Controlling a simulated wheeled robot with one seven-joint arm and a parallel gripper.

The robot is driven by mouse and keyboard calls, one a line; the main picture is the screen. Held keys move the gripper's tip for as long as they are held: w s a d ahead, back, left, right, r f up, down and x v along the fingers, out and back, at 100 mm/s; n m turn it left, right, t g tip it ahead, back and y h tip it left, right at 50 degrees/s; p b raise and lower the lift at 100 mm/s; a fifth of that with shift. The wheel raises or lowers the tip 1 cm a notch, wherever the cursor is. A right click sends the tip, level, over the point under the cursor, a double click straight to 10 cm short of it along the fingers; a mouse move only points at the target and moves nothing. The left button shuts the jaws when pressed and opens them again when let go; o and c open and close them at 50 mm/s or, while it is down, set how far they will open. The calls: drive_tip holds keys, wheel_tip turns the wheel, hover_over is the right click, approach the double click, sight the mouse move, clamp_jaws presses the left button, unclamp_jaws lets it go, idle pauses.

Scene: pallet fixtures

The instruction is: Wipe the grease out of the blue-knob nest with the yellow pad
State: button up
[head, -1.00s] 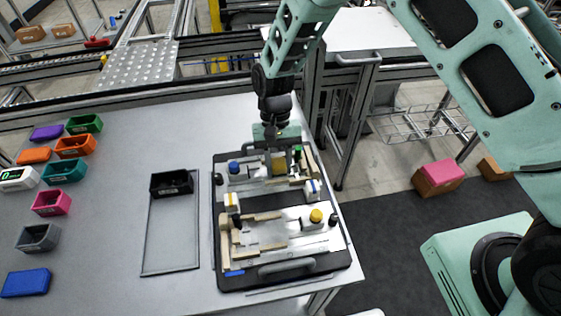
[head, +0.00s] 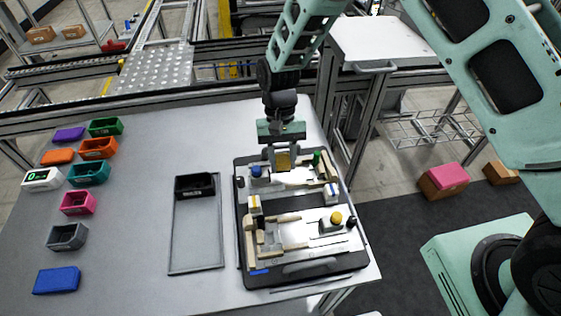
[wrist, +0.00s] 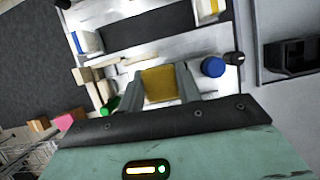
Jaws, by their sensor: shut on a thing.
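My gripper (head: 284,157) is shut on the yellow pad (head: 283,162), which also shows between the fingers in the wrist view (wrist: 159,84). It is over the far part of the dark pallet (head: 243,222), at the far nest (head: 291,178). The blue knob (head: 256,171) is just left of the pad in the head view and right of it in the wrist view (wrist: 212,67). The green knob (head: 317,158) is on the other side. I cannot tell whether the pad touches the nest surface. No grease can be made out.
The near nest has a yellow knob (head: 336,218) and light blocks around it. A grey tray (head: 196,238) with a black bin (head: 195,186) lies left of the pallet. Several coloured bins stand farther left. The table between them is clear.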

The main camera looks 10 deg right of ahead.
drive_tip(key=shift+r+p, duration=1.25)
drive_tip(key=shift+r, duration=0.8)
drive_tip(key=shift+a+f, duration=0.1)
